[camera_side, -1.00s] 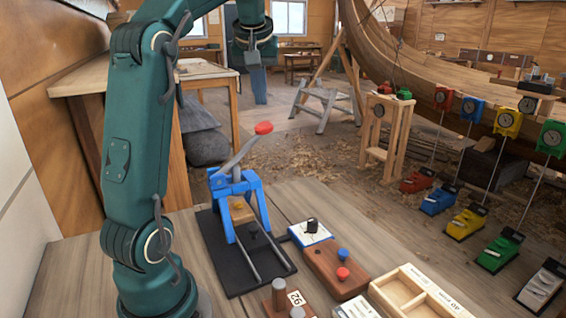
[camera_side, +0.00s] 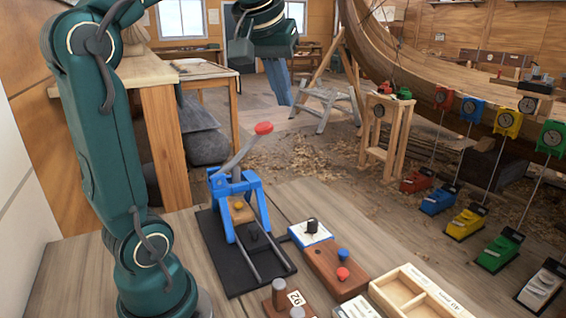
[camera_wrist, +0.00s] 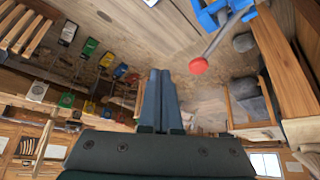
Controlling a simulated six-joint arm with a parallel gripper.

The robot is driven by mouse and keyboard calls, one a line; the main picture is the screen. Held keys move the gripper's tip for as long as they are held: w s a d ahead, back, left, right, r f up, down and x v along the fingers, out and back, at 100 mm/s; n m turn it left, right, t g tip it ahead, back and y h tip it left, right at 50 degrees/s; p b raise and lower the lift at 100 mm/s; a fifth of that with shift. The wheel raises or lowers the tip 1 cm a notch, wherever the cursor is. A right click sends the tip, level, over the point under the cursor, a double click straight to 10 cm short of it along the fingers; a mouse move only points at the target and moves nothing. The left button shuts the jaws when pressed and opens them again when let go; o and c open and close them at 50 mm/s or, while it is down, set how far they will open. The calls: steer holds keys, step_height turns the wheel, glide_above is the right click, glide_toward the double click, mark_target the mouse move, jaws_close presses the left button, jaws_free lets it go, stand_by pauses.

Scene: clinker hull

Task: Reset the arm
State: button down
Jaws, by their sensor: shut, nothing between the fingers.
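My gripper (camera_side: 284,98) hangs in the air at the top of the side view, above and beyond the bench. In the wrist view its two fingers (camera_wrist: 160,80) lie together, shut and empty. Nothing touches them. My teal arm stands at the left of the bench and leans back to the left.
A blue lever press (camera_side: 236,205) with a red knob (camera_side: 264,128) stands on a black base on the bench. A wooden block with blue and red knobs (camera_side: 336,268) and a divided wooden tray (camera_side: 418,292) lie to its right. Several coloured clamps and dials hang by the hull (camera_side: 440,75).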

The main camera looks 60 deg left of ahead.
steer(key=s+d+f+m+h, duration=0.2)
steer(key=s+d+f+m, duration=0.2)
steer(key=d+f, duration=0.3)
steer(key=s+d+f+m+h, duration=0.1)
steer(key=s+d+f+m, duration=0.3)
steer(key=f, duration=0.4)
steer(key=s+d, duration=0.1)
steer(key=d, duration=0.1)
steer(key=shift+s+d+f+t+h, duration=0.3)
steer(key=shift+s+d+t+h, duration=0.05)
steer(key=shift+d+t+h, duration=0.05)
